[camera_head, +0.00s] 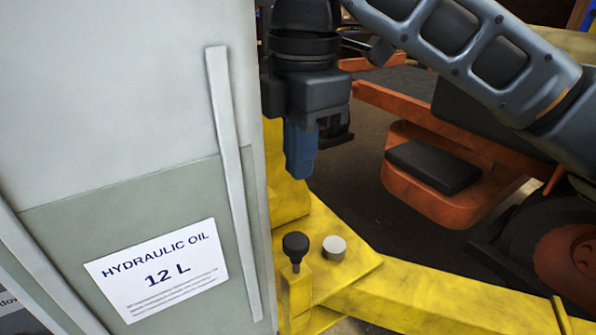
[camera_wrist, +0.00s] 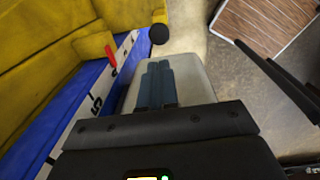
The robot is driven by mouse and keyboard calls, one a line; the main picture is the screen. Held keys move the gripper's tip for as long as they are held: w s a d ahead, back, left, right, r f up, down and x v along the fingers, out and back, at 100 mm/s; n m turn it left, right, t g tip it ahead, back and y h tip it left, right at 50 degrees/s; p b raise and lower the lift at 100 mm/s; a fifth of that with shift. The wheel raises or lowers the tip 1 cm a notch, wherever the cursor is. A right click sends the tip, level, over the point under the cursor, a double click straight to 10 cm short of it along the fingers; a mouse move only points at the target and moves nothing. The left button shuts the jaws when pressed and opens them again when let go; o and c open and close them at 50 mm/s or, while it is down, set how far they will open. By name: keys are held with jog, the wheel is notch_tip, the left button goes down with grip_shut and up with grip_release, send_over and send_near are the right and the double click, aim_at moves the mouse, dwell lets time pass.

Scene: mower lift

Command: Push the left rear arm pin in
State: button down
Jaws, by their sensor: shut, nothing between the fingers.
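The arm pin shows as a round black knob (camera_head: 295,246) on a short stem, standing upright on a yellow block of the lift arm (camera_head: 400,295) in the head view. How deep the pin sits is hidden inside the block.
A large grey-green container labelled hydraulic oil (camera_head: 120,200) fills the left of the head view, close to the gripper. A silver round cap (camera_head: 334,248) sits right of the knob. An orange mower (camera_head: 440,200) stands behind. A wood-patterned panel (camera_wrist: 270,30) shows in the wrist view.

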aim_at(297, 242)
notch_tip(297, 242, down, 12)
jog(key=shift+w+a+f+p, duration=0.1)
jog(key=shift+w+a+p, duration=0.05)
jog(key=shift+p, duration=0.4)
jog(key=shift+f+b, duration=0.65)
jog(key=shift+f, duration=1.2)
